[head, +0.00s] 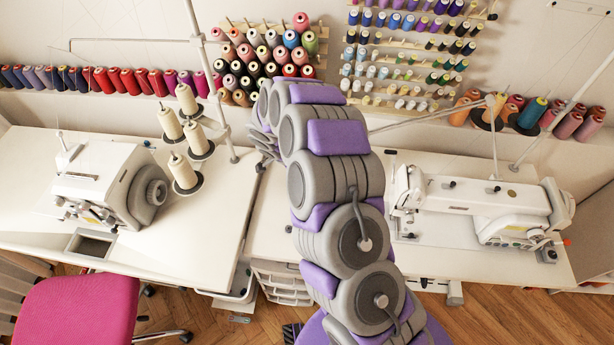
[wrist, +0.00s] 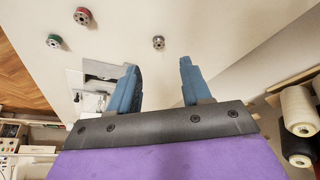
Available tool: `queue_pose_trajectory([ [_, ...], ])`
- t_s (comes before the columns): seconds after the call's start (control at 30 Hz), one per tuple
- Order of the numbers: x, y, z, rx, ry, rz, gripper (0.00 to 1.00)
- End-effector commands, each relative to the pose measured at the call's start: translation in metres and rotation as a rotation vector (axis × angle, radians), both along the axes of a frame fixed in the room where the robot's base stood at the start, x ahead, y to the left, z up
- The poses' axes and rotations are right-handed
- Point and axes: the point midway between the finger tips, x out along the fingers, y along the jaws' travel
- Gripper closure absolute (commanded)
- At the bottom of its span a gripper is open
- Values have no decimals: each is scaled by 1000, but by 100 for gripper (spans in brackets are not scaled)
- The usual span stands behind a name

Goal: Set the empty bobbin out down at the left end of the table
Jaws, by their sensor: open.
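In the wrist view, a bare grey metal bobbin (wrist: 158,42), which looks empty, sits on the white table (wrist: 225,40). My gripper (wrist: 158,66) is open, with its two blue fingers spread and nothing visible between them. The bare bobbin appears just beyond the fingertips, roughly in line with the gap. In the head view my own arm blocks the middle of the scene, and I cannot make out the bobbins or the fingers there.
In the head view, a sewing machine (head: 110,185) and cone stand (head: 200,150) occupy the left table, and another machine (head: 480,208) the right one. A pink chair (head: 75,310) stands in front at left. Thread cones (wrist: 298,110) are near my gripper's right side.

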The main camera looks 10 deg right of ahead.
Motion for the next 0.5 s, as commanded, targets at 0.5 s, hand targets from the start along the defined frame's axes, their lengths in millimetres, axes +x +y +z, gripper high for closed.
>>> queue_pose_trajectory([
  [0.5,-37,-2,71,34,108,165,52],
])
